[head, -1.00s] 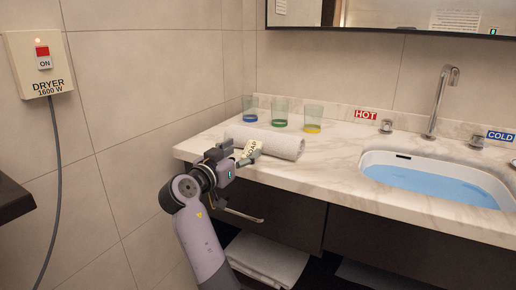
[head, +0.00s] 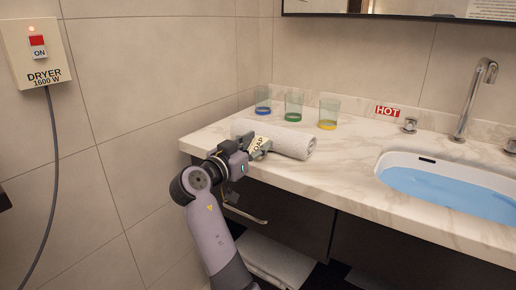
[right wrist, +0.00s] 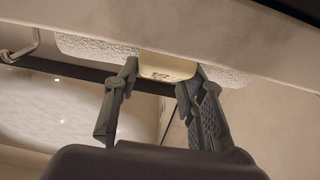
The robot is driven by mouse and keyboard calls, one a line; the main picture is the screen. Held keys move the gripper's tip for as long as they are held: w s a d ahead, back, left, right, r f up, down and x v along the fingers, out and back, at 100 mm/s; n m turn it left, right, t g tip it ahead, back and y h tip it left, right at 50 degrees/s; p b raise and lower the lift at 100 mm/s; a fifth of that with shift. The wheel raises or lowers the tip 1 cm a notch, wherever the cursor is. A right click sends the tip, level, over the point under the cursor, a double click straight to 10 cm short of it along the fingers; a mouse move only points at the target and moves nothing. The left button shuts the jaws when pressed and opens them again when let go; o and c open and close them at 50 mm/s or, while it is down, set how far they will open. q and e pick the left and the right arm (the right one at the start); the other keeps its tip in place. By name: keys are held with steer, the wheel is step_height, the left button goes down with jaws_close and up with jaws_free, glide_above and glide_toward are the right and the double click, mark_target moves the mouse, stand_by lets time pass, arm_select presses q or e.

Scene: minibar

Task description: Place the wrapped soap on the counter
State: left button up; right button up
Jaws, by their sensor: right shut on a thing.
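The wrapped soap (head: 260,143), a small cream packet with dark lettering, is between the fingers of my right gripper (head: 259,147). The gripper is shut on it. In the head view they overlap the near left part of the rolled white towel on the marble counter (head: 345,170), by the front edge. I cannot tell whether the soap touches the towel or counter. In the right wrist view the soap (right wrist: 168,68) shows between the fingertips (right wrist: 158,75), with white towel texture on both sides. My left gripper is not in view.
The rolled towel (head: 294,143) lies near the counter's left end. Three glasses with blue (head: 263,101), green (head: 294,106) and yellow (head: 328,113) bases stand behind it. The basin (head: 450,186) is right. Bare marble lies between towel and basin. A drawer handle (head: 245,214) sits below.

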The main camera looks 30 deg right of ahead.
steer(key=c, duration=0.5)
